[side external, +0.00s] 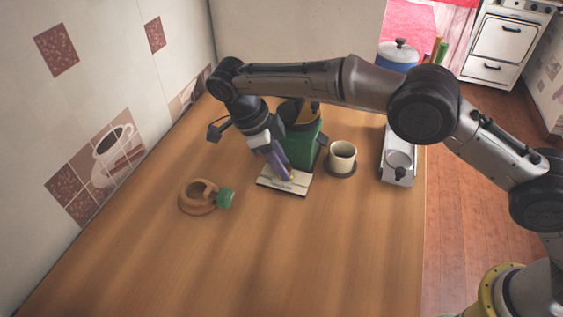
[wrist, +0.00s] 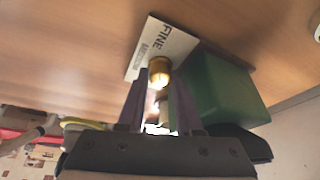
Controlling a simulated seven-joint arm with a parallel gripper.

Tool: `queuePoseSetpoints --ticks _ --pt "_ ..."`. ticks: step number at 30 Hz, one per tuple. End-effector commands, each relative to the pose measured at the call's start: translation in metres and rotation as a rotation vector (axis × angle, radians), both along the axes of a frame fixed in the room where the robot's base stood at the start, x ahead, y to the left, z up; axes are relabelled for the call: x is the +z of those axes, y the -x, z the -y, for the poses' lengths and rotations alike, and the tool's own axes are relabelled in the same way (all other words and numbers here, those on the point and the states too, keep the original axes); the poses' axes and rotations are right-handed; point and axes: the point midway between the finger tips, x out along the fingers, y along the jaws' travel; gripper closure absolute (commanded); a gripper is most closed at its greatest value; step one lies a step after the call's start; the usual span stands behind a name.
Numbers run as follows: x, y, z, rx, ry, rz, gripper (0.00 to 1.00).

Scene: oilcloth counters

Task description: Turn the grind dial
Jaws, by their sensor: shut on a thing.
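The green grinder (side external: 304,148) stands on the wooden counter, with a cream base plate (side external: 284,183) in front of it. The plate also shows in the wrist view (wrist: 178,42), marked "FINE". My gripper (side external: 281,168) points down at the front of the grinder, just above the plate. In the wrist view my gripper's (wrist: 159,88) purple-grey fingers stand on either side of a brass knob, the grind dial (wrist: 160,69), and are shut on it. In the side view my fingers mostly hide the dial. The dial's exact setting cannot be read.
A brown ring-shaped thing (side external: 196,205) with a green end lies front left. A white appliance (side external: 396,174) stands at the right edge. The front counter is clear.

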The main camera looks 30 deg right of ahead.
Motion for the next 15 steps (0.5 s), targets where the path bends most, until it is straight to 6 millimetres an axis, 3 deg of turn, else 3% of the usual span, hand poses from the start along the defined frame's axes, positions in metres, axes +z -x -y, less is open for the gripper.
queuePoseSetpoints --ticks 11,12,13,15 --pt "0.0006 -0.0001 -0.0005 -0.006 -0.002 0.001 1.0" --pt "0.0006 -0.0001 -0.0005 -0.006 -0.002 0.001 0.61" --pt "0.0005 -0.0001 -0.0004 -0.006 -0.002 0.001 0.55" --pt "0.0005 -0.0002 -0.0004 -0.005 -0.002 0.002 0.53"
